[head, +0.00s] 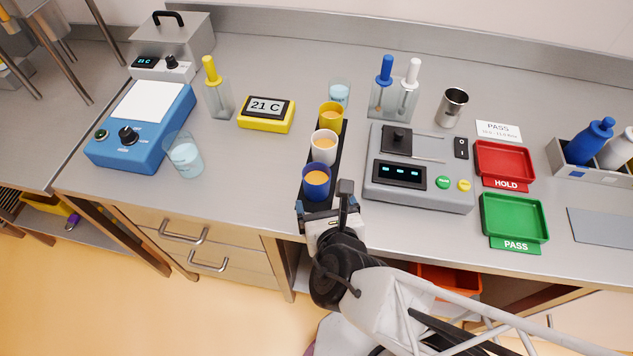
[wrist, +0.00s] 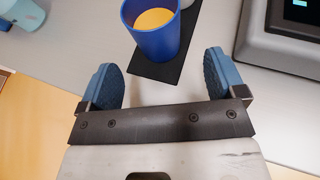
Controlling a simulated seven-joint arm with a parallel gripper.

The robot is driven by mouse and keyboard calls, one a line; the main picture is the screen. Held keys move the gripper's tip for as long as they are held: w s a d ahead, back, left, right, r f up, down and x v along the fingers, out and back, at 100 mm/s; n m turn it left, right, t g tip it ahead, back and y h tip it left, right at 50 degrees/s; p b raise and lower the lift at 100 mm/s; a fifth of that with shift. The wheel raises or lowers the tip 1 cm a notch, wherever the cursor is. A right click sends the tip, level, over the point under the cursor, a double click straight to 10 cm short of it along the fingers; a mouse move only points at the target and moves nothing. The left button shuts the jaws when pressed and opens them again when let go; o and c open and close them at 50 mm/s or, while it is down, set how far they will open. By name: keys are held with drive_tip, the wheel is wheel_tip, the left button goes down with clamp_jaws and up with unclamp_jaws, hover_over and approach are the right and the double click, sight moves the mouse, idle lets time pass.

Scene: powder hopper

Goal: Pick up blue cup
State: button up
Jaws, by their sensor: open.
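The blue cup (head: 316,183) stands upright at the near end of a black strip (head: 309,207) on the bench and holds something orange. In the wrist view the blue cup (wrist: 152,38) is just beyond the fingertips, near the middle between them. My gripper (head: 324,207) is at the near end of the strip. In the wrist view my gripper (wrist: 160,78) is open, with its two blue-padded fingers spread and nothing between them. The cup looks apart from both fingers.
A white cup (head: 323,147) and a yellow cup (head: 331,114) stand behind the blue cup on the strip. A grey device (head: 420,185) is close on the right. A glass of water (head: 184,156) stands at left.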

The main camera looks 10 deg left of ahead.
sight(319, 194)
idle(0.3)
drive_tip(key=shift+x, duration=2.55)
drive_tip(key=shift+a, duration=0.1)
drive_tip(key=shift+c, duration=0.4)
drive_tip(key=c, duration=1)
